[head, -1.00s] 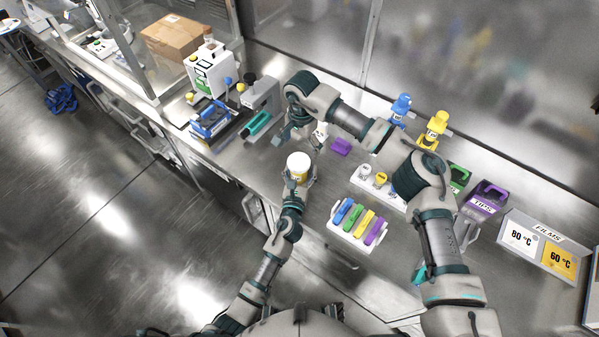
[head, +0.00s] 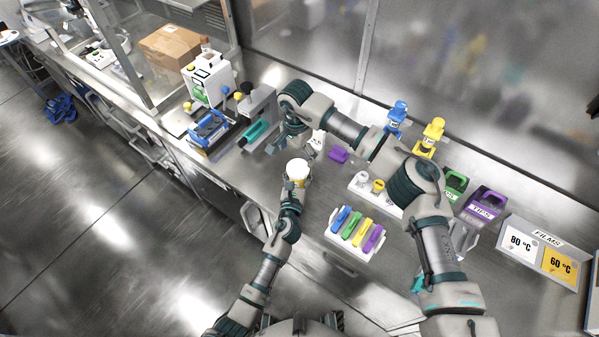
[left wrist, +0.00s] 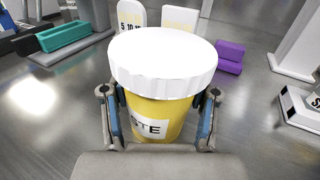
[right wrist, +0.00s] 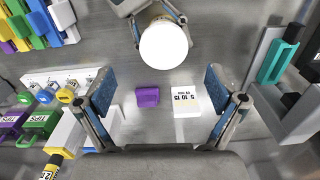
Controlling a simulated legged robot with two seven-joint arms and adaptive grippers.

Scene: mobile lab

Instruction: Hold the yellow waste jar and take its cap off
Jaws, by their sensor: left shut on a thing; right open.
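The yellow waste jar (head: 302,182) stands upright at the bench's front part, its white cap (head: 297,168) on top. In the left wrist view the jar (left wrist: 160,108) shows a partly hidden label, and the broad ribbed cap (left wrist: 163,58) covers its mouth. My left gripper (left wrist: 160,118) is shut around the jar's body, one finger on each side, below the cap. My right gripper (right wrist: 160,90) is open and empty, fingers wide apart. In the right wrist view the cap (right wrist: 164,42) lies beyond its fingertips, apart from them. I cannot tell whether the jar touches the bench.
A purple block (head: 338,155) and a white numbered block (right wrist: 186,101) lie near the jar. A rack of coloured pieces (head: 344,243) stands right of it. A device with a teal part (head: 257,118) stands to the left.

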